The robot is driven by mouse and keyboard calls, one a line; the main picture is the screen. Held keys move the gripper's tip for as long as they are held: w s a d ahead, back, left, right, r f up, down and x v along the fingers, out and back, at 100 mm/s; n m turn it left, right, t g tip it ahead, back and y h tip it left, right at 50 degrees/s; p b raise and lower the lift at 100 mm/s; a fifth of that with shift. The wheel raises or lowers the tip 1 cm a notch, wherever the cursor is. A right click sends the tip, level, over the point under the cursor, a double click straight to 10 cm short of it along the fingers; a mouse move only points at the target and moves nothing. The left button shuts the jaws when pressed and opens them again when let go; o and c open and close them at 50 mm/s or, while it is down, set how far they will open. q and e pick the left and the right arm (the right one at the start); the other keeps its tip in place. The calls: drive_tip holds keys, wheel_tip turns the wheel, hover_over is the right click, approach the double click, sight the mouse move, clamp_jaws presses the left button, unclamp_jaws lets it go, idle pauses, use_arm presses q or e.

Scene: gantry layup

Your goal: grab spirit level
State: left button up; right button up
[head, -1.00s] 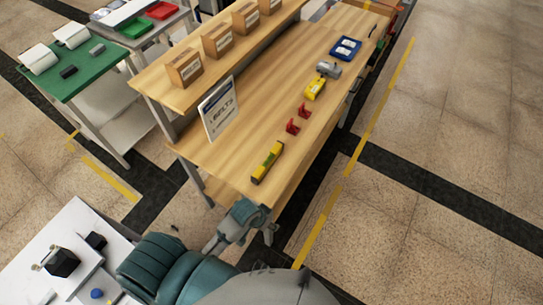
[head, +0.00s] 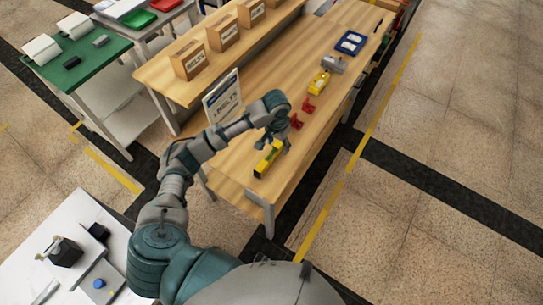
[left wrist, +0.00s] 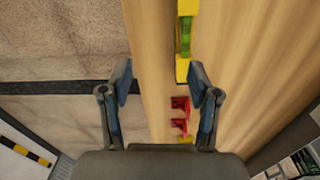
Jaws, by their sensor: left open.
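The spirit level (head: 266,160) is a yellow bar with dark parts, lying on the wooden workbench (head: 228,172) near its close end. My left gripper (head: 279,141) reaches over the bench from the left, above the far end of the level, and hides part of it. In the left wrist view the level (left wrist: 184,45) shows a green middle and lies at the top, beyond the fingertips and nearer the right finger. My left gripper (left wrist: 163,80) is open, with nothing between its fingers that it holds. My right gripper is not in view.
Two red parts (head: 302,113) stand just beyond the level, with a yellow tool (head: 319,83), a grey device (head: 334,65) and a blue tray (head: 351,43) farther along. A sign (head: 222,97) and cardboard boxes (head: 190,62) line the left side.

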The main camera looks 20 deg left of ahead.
use_arm(q)
drive_tip(key=w+a+r+n, duration=0.1)
drive_tip(key=w+a+r, duration=0.1)
drive_tip(key=a+r, duration=0.15)
hover_over(271, 154)
wheel_tip(271, 154, down, 10)
drive_tip(key=shift+w+f+b, duration=0.1)
drive_tip(key=shift+f+b, duration=0.05)
drive_tip(key=shift+b, duration=0.15)
wheel_tip(271, 154, down, 6)
drive_tip(key=shift+a+r, duration=0.1)
drive_tip(key=shift+a, duration=0.05)
clamp_jaws()
